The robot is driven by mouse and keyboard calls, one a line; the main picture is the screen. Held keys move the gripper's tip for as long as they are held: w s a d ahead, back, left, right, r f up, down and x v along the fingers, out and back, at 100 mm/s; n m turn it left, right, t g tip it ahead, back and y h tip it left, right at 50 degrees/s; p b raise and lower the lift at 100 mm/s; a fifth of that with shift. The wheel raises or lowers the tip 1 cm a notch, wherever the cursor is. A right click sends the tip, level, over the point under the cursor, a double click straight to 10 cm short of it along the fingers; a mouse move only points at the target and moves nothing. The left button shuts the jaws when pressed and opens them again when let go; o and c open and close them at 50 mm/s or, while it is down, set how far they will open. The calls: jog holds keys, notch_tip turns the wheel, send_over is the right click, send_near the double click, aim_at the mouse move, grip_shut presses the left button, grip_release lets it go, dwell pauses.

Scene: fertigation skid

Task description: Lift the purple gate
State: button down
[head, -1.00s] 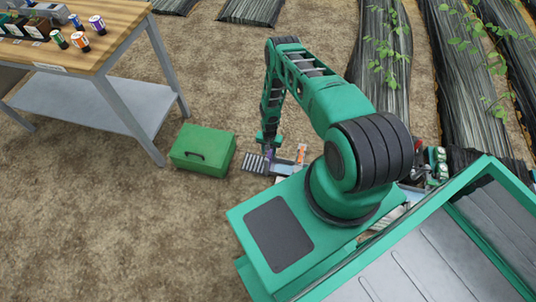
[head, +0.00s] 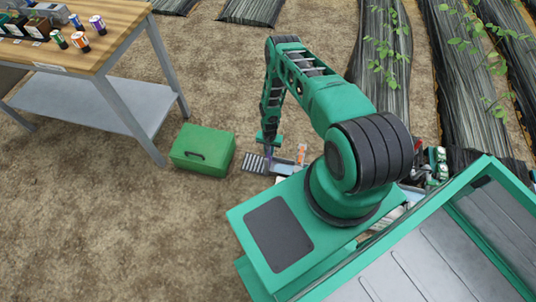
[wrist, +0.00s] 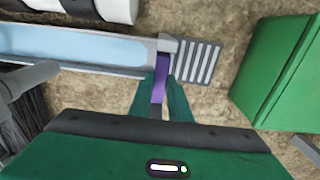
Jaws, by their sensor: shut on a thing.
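The purple gate (wrist: 161,82) is a narrow upright piece at the end of a grey channel, beside a slotted grate, in the wrist view. My gripper (wrist: 160,92) has its two green fingers closed on either side of the gate, holding it. In the head view the gate (head: 269,156) is a tiny purple patch under my gripper (head: 268,148), low over the channel end. The gate's lower part and its fit in the channel are too small or hidden to tell.
The grey channel (wrist: 80,48) holds light blue water. The slotted grate (wrist: 197,62) lies at its end. A green box (head: 203,150) stands on the soil to the left. A workbench (head: 95,55) with small bottles is farther left. An orange piece (head: 301,152) stands right of the gripper.

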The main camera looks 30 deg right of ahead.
jog(key=shift+r, duration=2)
jog(key=c, duration=1.6)
grip_release()
jog(key=shift+c, duration=0.2)
notch_tip(320, 180, up, 11)
jog(key=shift+f, duration=0.15)
jog(key=shift+w, duration=0.1)
